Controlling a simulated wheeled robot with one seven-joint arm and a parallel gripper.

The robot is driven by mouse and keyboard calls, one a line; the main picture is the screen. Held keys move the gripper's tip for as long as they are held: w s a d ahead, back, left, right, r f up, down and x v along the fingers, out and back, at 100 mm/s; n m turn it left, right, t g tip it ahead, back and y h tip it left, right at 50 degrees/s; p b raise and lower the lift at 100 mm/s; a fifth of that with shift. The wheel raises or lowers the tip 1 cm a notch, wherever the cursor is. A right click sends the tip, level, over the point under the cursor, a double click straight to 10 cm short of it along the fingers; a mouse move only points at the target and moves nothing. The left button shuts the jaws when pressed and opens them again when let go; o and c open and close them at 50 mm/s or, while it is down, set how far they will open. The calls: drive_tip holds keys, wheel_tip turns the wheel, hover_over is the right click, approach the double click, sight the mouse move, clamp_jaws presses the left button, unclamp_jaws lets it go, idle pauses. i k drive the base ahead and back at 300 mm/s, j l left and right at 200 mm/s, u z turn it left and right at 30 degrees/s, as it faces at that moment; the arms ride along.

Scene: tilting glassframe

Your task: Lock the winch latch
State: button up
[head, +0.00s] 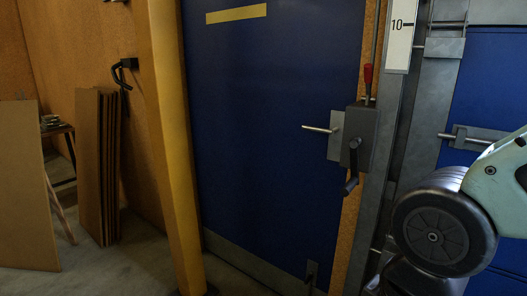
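A dark grey winch box (362,132) is mounted at the right edge of the blue door, right of the picture's middle. A black crank (354,160) hangs down on its front. A lever with a red grip (368,74) stands upright on top of the box; it looks like the latch, but I cannot tell whether it is locked. My arm (445,225) enters from the right, and its round dark joint is right of and below the box, apart from it in the picture. My gripper is not in view.
A silver handle (318,129) sticks out left of the box, in front of the blue door (265,130). A yellow post (168,140) stands left of the door. Brown boards (98,165) lean at the left wall. Metal rails (425,100) run to the right of the box.

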sight(368, 77)
drive_tip(key=i+j, duration=0.85)
drive_tip(key=i, duration=0.15)
